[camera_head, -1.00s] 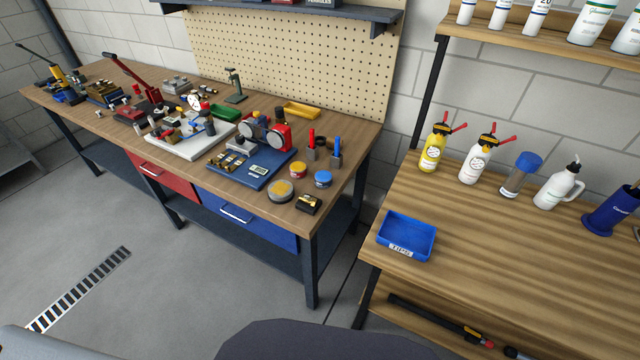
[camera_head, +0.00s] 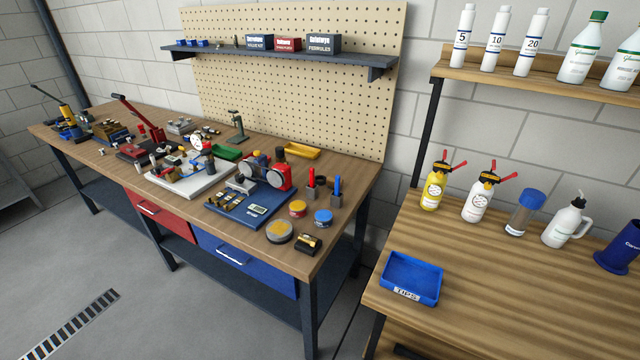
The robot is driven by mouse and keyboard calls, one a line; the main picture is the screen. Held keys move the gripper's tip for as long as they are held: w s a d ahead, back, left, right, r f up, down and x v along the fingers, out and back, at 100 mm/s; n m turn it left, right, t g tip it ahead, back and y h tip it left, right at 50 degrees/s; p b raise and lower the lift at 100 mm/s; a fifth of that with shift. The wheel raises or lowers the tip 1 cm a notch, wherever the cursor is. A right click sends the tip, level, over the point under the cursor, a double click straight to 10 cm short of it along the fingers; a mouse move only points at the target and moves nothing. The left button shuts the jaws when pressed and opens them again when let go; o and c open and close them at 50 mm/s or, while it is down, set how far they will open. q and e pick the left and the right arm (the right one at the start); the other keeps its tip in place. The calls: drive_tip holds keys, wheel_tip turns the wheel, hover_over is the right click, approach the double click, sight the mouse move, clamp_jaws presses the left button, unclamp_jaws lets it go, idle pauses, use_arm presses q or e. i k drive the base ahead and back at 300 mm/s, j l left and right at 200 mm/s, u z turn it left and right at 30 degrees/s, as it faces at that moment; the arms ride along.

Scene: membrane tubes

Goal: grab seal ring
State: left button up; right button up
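I cannot make out a seal ring for sure in the head view. Small round items stand near the right end of the left workbench (camera_head: 120,193): a grey tin with a yellowish top (camera_head: 279,231), a red tin with a yellow top (camera_head: 297,208) and a blue tin (camera_head: 323,217). A small black block with a gold top (camera_head: 308,244) lies near the front corner. Neither of my grippers is in view.
A blue tray (camera_head: 412,278) sits on the right wooden table (camera_head: 500,290), with a yellow bottle (camera_head: 434,186) and a white bottle (camera_head: 479,193) behind it. A wall shelf (camera_head: 280,55) holds small boxes. Grey floor lies before the bench, and a gap separates the tables.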

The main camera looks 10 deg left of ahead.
sight(322, 183)
drive_tip(key=i+j+z, duration=0.25)
drive_tip(key=j+z, duration=0.15)
drive_tip(key=j, duration=0.15)
drive_tip(key=i+j+z, duration=0.15)
drive_tip(key=j+z, duration=0.2)
drive_tip(key=j, duration=0.2)
drive_tip(key=i+j+z, duration=0.1)
drive_tip(key=j+z, duration=0.3)
drive_tip(key=j, duration=0.2)
drive_tip(key=j+z, duration=0.35)
drive_tip(key=j, duration=0.3)
